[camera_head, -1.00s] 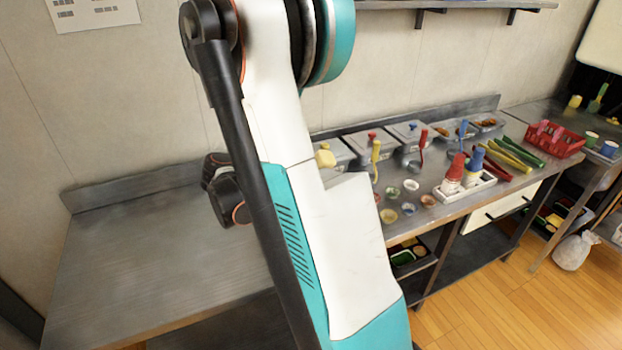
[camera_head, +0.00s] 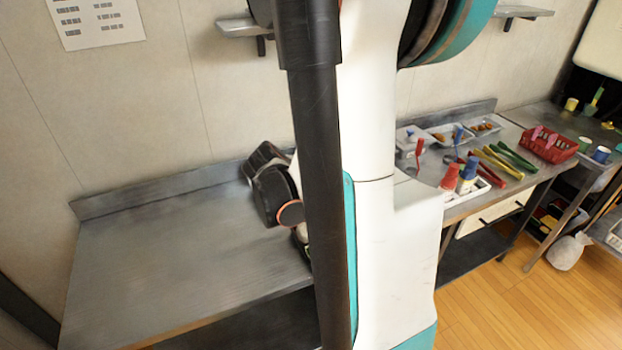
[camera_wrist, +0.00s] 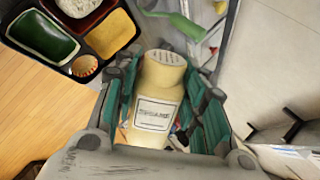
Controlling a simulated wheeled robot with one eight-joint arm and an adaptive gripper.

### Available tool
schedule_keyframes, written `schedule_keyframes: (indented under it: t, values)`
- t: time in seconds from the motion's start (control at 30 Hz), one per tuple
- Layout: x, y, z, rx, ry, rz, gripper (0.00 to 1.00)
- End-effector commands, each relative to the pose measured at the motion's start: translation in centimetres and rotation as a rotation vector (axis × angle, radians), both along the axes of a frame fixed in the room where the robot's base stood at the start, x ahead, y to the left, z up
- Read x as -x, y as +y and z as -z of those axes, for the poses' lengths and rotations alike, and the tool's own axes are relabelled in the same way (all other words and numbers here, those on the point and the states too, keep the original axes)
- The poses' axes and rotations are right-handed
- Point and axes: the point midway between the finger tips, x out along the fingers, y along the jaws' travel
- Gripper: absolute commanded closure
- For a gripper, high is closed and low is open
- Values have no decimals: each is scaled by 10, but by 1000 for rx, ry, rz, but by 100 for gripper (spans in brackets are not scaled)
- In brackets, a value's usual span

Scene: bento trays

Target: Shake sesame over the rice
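A pale yellow shaker (camera_wrist: 161,78) with a perforated white cap and a printed label stands between the fingers of my gripper (camera_wrist: 160,100) in the wrist view. The fingers lie against both its sides, and my gripper looks shut on it. A dark bento tray (camera_wrist: 78,36) shows at the upper left of the wrist view. It holds white rice (camera_wrist: 78,5), a green filling, a yellow filling and a small orange cup. The shaker is to the right of and below the tray in the picture. In the head view my arm hides the gripper and shaker.
In the head view, the steel counter (camera_head: 180,270) at left is bare. Red and blue bottles (camera_head: 458,175), tongs (camera_head: 505,160) and a red basket (camera_head: 548,143) stand at right. A green utensil (camera_wrist: 180,22) shows near the top of the wrist view.

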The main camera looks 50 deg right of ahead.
Motion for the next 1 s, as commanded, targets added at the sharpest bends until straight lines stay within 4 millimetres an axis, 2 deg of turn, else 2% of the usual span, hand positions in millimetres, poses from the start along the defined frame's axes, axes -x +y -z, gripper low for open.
schedule_keyframes:
  t: [0.17,0.4,0.6,0.8,1.0]
  values:
    - [2,-1,-3,-31,-113,3,67]
    - [3,-1,-6,-120,-433,6,67]
    - [2,-1,-9,-176,-629,4,67]
    - [1,-1,-10,-219,-778,3,67]
    - [1,0,-14,-237,-843,0,67]
